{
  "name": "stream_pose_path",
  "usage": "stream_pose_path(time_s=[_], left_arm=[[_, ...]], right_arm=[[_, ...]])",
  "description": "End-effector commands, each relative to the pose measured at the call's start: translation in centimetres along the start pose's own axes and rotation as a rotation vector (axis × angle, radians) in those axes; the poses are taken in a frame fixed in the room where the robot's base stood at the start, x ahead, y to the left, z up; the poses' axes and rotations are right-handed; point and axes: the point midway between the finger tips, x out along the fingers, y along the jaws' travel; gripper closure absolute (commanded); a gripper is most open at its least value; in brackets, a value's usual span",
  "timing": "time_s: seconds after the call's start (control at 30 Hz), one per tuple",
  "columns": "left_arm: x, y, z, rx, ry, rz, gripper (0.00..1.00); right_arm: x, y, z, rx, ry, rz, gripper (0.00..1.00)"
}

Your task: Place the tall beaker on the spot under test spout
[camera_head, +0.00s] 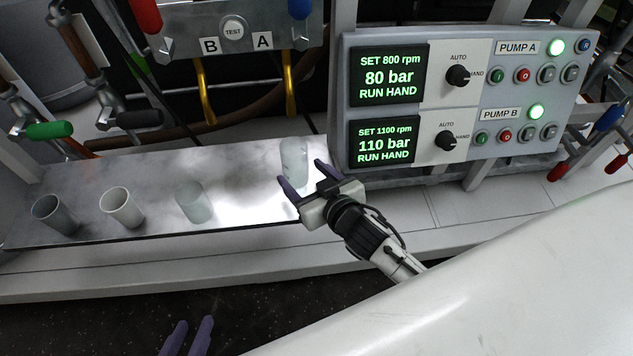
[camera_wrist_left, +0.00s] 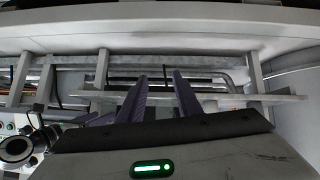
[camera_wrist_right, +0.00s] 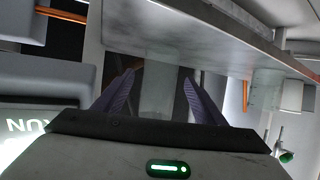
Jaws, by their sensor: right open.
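In the right wrist view the beaker (camera_wrist_right: 157,88) shows between the two spread fingers. My left gripper (camera_head: 188,335) is low in the head view, away from the shelf. Its fingers stand apart with nothing between them in the left wrist view (camera_wrist_left: 160,80).
A shorter clear beaker (camera_head: 194,203), a white cup (camera_head: 121,207) and a grey cup (camera_head: 54,213) stand further left on the shelf. The pump control panel (camera_head: 460,95) is close on the right. Levers with coloured handles (camera_head: 50,130) stand behind the left end.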

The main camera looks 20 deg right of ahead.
Motion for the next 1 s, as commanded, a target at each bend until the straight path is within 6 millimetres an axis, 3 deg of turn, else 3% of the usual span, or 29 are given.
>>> stream_pose_path(time_s=[0.03, 0.2, 0.47, 0.57, 0.73, 0.83, 1.0], left_arm=[[-0.2, 0.0, -0.4, 0.005, -0.003, -0.002, 0.69], [-0.4, -0.1, -0.7, 0.015, -0.009, -0.005, 0.69], [-0.4, -0.2, -0.1, 0.020, -0.026, -0.008, 0.69], [-0.4, -0.2, -0.2, 0.022, -0.025, -0.009, 0.69], [-0.3, -0.3, -0.3, 0.024, -0.023, -0.009, 0.69], [-0.3, -0.3, -0.3, 0.024, -0.022, -0.009, 0.69], [-0.3, -0.3, -0.4, 0.025, -0.021, -0.009, 0.69]], right_arm=[[-1.4, 0.0, -0.1, 0.002, -0.003, 0.000, 0.35], [-4.9, 0.0, -0.1, 0.001, -0.002, 0.001, 0.35], [-7.8, -0.1, 0.4, 0.003, -0.013, -0.001, 0.35], [-10.1, -0.7, 3.5, 0.014, -0.095, -0.022, 0.35], [-15.5, -2.9, 9.6, 0.035, -0.280, -0.106, 0.35], [-17.6, -3.9, 11.2, 0.041, -0.335, -0.146, 0.35], [-18.1, -4.3, 11.6, 0.040, -0.351, -0.161, 0.35]])
